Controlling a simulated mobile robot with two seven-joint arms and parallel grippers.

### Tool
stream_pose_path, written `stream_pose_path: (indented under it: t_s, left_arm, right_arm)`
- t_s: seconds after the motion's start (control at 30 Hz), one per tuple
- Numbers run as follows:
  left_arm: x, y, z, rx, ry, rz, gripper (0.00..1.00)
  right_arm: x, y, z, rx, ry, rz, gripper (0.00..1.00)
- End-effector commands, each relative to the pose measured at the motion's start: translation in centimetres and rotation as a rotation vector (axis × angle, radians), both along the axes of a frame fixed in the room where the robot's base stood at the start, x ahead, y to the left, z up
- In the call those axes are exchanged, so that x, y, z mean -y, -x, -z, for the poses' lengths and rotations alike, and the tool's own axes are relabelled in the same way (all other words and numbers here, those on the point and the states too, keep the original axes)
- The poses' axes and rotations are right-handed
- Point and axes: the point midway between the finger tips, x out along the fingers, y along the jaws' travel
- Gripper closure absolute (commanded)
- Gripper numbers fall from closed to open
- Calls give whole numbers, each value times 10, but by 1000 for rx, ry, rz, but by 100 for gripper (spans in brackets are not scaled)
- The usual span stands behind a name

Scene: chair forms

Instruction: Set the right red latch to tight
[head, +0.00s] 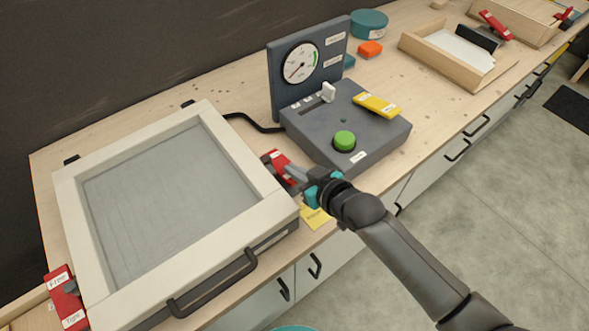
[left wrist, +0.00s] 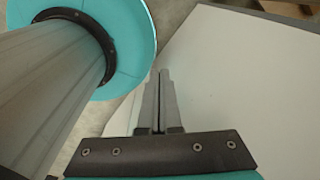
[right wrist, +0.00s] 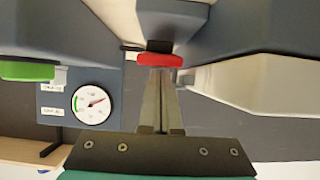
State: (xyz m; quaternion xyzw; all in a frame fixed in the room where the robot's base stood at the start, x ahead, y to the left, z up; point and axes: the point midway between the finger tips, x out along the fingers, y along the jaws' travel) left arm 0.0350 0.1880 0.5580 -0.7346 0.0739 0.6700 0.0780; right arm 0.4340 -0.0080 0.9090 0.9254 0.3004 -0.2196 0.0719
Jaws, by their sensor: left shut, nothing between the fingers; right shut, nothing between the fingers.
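The right red latch (head: 278,161) sits at the right side of the pale-framed box (head: 235,150), beside the grey control unit. My right gripper (head: 290,171) is shut and empty, its fingertips at the latch and partly covering it. In the right wrist view the red latch (right wrist: 158,60) lies right at the tips of the closed fingers (right wrist: 160,78); whether they touch it I cannot tell. The latch's labels are mostly hidden, so its setting is unclear. The left red latch (head: 66,298) has "Free" and "Tight" labels. My left gripper (left wrist: 158,92) is shut and empty.
The grey control unit (head: 385,132) with a green button (head: 344,141), white lever (head: 328,92) and gauge (head: 300,63) stands close to the right latch. A black handle (head: 215,288) sticks out from the box front. A yellow note (head: 316,218) lies below my right gripper.

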Motion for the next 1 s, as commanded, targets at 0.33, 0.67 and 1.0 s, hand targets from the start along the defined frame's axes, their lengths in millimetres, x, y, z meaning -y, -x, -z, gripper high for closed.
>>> stream_pose_path:
  t_s: [0.33, 0.67, 1.0]
  left_arm:
    - [0, 0, 9, 0, 0, 0, 100]
    - [0, 0, 14, 0, 0, 0, 100]
    - [0, 0, 17, 0, 0, 0, 100]
  right_arm:
    - [2, 3, 4, 45, -34, -1, 100]
    - [3, 5, 7, 82, -61, -1, 100]
    - [5, 7, 9, 96, -72, -1, 100]
